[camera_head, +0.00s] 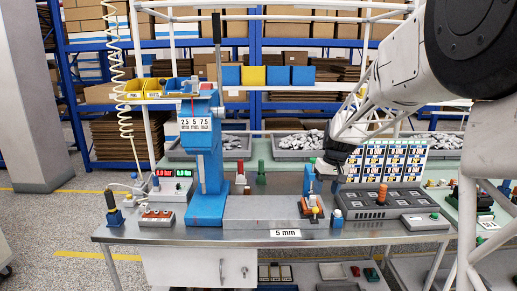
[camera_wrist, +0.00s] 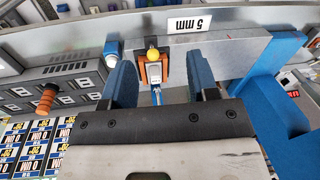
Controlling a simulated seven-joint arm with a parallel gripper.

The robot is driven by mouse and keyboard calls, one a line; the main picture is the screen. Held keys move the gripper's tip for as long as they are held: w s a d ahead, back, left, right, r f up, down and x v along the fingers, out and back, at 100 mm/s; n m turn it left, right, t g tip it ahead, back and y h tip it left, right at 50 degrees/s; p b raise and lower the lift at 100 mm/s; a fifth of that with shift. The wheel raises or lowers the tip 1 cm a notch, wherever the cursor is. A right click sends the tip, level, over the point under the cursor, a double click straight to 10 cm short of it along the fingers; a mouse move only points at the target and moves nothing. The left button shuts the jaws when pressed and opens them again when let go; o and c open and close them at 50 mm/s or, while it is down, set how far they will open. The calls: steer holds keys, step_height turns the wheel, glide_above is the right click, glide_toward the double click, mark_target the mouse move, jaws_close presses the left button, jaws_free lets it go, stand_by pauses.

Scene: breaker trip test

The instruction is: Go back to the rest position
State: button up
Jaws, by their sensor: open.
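My gripper (camera_head: 312,184) hangs over the bench (camera_head: 330,238), just above and behind a small orange and white breaker-like device (camera_head: 313,208). In the wrist view my gripper (camera_wrist: 161,82) has its two blue fingers wide apart. The device (camera_wrist: 154,72), with a yellow knob on top, shows in the gap between them, with bare space on both sides. Nothing is gripped. I cannot tell how deep the fingertips reach beside it. No rest position is marked in view.
A blue press (camera_head: 205,150) with a tall lever stands left of my gripper. A grey block (camera_head: 250,208) lies in front. A dark tray with an orange handle (camera_head: 382,195) is at right. Labelled panels (camera_head: 388,162) and grey bins stand behind. Space above the bench front is free.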

steer(key=s+a+r, duration=0.1)
steer(key=s+r, duration=0.1)
steer(key=s, duration=0.5)
steer(key=s+a+r, duration=0.1)
steer(key=s+r, duration=0.2)
steer(key=s, duration=0.3)
steer(key=s+a+f+m+t+h, duration=0.1)
steer(key=s, duration=1.4)
steer(key=s+a+f+m+t, duration=0.1)
steer(key=s+f, duration=0.1)
steer(key=s, duration=1.4)
steer(key=shift+t+h, duration=0.3)
steer(key=shift+h, duration=0.1)
